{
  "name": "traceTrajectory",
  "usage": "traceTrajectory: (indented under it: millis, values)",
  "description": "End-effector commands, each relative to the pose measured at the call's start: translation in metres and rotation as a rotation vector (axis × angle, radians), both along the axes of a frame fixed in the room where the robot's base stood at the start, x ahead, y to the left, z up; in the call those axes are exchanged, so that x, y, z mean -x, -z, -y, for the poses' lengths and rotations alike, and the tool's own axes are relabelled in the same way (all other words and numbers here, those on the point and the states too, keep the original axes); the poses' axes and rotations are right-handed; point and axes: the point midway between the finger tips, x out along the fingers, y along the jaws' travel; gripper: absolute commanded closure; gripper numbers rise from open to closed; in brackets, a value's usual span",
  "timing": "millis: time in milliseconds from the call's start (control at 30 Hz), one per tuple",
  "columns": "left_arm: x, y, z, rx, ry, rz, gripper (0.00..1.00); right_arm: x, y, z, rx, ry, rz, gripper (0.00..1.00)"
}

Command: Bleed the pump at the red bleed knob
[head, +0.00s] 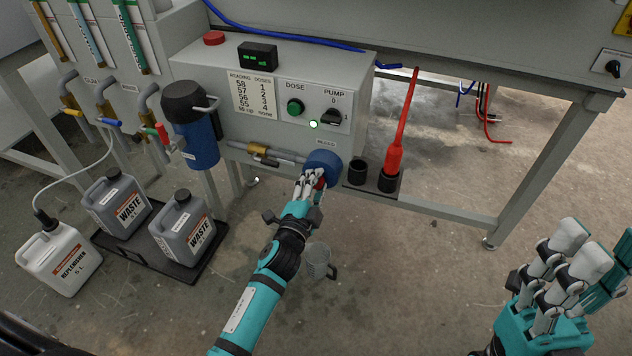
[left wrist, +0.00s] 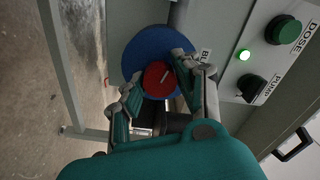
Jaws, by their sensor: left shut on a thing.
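The red bleed knob (left wrist: 158,78) sits at the centre of the round blue pump (left wrist: 145,45) in the left wrist view. In the head view the blue pump (head: 323,160) is under the BLEED label, and a little of the red knob (head: 320,183) shows beside my fingers. My left gripper (head: 311,180) is shut on the red knob, one finger on each side of it, as the left wrist view also shows. My right gripper (head: 590,243) is open and empty at the lower right, away from the machine.
The panel above has a green DOSE button (head: 295,107), a lit green lamp (head: 313,124) and a PUMP switch (head: 333,117). A red tool (head: 401,130) stands in a black holder. A grey jug (head: 317,260) is below. Waste canisters (head: 183,226) stand at the left.

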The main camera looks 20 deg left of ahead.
Motion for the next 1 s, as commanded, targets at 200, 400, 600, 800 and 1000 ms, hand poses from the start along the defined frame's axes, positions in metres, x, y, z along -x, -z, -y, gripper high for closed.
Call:
traceTrajectory:
  millis: [200, 400, 600, 800, 1000]
  values:
    - [0.001, -0.001, 0.0, 0.162, -0.001, -0.01, 1.0, 0.0, -0.011, 0.0, 0.0, 0.0, 0.001, 0.65]
    - [0.001, 0.0, 0.0, 0.264, -0.001, -0.013, 1.0, 0.0, -0.016, 0.0, 0.0, 0.0, 0.001, 0.65]
    - [0.001, 0.001, 0.0, 0.318, -0.001, -0.014, 1.0, 0.0, -0.019, 0.0, 0.0, 0.0, 0.001, 0.65]
    - [0.001, 0.001, 0.0, 0.336, -0.001, -0.016, 1.0, 0.0, -0.019, 0.0, -0.001, -0.001, 0.001, 0.65]
    - [0.001, 0.002, 0.0, 0.336, -0.001, -0.016, 1.0, 0.0, -0.019, 0.0, -0.001, -0.001, 0.001, 0.65]
